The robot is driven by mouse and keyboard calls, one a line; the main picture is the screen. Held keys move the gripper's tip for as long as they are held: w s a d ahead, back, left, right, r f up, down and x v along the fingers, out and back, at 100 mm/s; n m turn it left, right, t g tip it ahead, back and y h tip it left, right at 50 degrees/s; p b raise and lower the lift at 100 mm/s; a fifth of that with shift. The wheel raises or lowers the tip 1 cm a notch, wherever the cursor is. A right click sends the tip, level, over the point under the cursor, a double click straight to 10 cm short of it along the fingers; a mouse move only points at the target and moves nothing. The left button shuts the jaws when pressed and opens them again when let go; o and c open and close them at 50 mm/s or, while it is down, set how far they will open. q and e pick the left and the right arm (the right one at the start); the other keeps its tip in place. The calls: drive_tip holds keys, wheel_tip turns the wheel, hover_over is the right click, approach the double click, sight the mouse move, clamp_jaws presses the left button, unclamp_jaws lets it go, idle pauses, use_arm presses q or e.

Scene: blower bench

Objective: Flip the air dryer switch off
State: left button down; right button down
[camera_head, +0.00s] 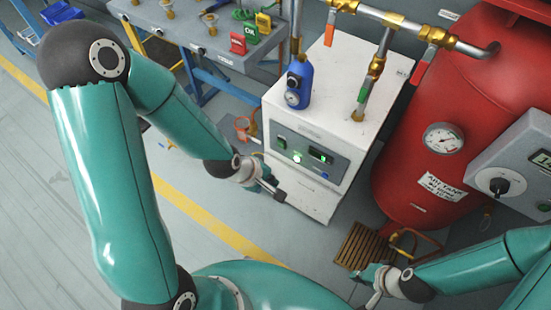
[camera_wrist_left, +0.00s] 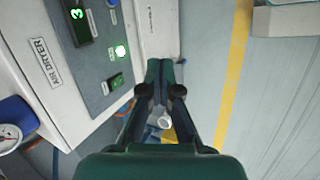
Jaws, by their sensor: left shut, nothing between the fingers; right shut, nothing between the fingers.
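The panel holds a green switch (camera_head: 281,142), a lit green lamp (camera_head: 297,157) and a dark display (camera_head: 321,155). The left wrist view shows the switch (camera_wrist_left: 116,81), the glowing lamp (camera_wrist_left: 120,51) and the AIR DRYER label (camera_wrist_left: 46,62) close up. My left gripper (camera_head: 276,193) is shut and empty, in front of and below the panel, apart from the switch. Its closed fingertips (camera_wrist_left: 160,66) appear to the right of the switch. My right gripper (camera_head: 363,275) is shut and empty, lower right.
A red air tank (camera_head: 470,110) with a gauge stands right of the dryer. Pipes and a blue filter (camera_head: 299,80) sit on the dryer's top. A wooden pallet (camera_head: 362,246) lies on the floor. A grey workbench (camera_head: 225,42) stands behind left.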

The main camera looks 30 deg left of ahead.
use_arm(q)
drive_tip(key=w+a+f+n+t+y+b, duration=0.2)
drive_tip(key=a+t+b, duration=0.3)
drive_tip(key=b, duration=1.1)
drive_tip(key=w+a, duration=0.1)
drive_tip(key=a, duration=0.1)
drive_tip(key=shift+w+a+f, duration=0.3)
drive_tip(key=shift+w+f, duration=0.05)
drive_tip(key=shift+w, duration=0.05)
drive_tip(key=shift+w, duration=0.1)
drive_tip(key=b, duration=0.2)
approach(281, 146)
drive_tip(key=x, duration=0.5)
drive_tip(key=shift+s+f, duration=0.25)
drive_tip(key=shift+f, duration=0.05)
drive_tip(key=shift+w, duration=0.6)
